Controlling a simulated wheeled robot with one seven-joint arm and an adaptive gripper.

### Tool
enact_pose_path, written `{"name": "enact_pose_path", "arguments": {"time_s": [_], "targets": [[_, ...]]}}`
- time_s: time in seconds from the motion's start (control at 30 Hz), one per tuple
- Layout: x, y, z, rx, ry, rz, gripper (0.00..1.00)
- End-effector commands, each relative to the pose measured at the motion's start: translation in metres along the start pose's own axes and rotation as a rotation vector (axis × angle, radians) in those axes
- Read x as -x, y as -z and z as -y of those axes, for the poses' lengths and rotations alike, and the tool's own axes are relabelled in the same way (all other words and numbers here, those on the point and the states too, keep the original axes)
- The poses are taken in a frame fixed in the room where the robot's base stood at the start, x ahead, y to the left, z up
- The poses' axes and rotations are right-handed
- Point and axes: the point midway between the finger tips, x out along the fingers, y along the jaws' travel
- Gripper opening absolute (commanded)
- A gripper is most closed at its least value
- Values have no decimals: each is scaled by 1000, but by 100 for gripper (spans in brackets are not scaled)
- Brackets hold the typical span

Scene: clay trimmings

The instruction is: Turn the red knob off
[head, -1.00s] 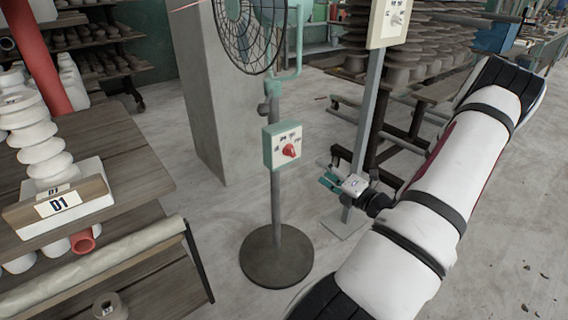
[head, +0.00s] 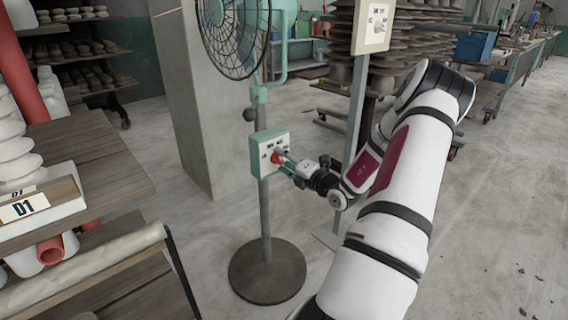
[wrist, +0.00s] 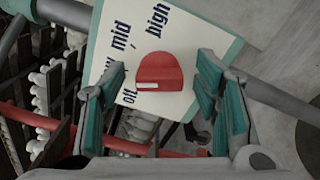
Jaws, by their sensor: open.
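The red knob (head: 276,157) is on the front of a pale control box (head: 257,155) on the stand of a teal fan (head: 235,38). In the wrist view the knob (wrist: 160,70) shows face-on with a short white mark near its lower left. The labels "off", "mid" and "high" read clearly around it; another is partly hidden. My gripper (head: 286,166) is right at the box front. In the wrist view its open teal-padded fingers (wrist: 160,100) lie either side of the knob, with gaps between them and it.
A second panel (head: 376,25) on a grey post stands to the right, behind my arm. A pillar (head: 195,110) is behind the fan. A wooden shelf (head: 85,165) with white pieces and a "D1" label is at left.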

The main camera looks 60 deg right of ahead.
Motion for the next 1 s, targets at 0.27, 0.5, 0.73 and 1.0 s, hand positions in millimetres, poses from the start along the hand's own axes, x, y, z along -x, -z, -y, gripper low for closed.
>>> {"name": "enact_pose_path", "arguments": {"time_s": [0.27, 0.5, 0.73, 1.0], "targets": [[-1, 0, 0, 1, 0, 0, 57], [-1, 0, 0, 1, 0, 0, 8], [-1, 0, 0, 11, 1, 0, 9], [-1, 0, -2, 119, 1, -2, 9]]}}
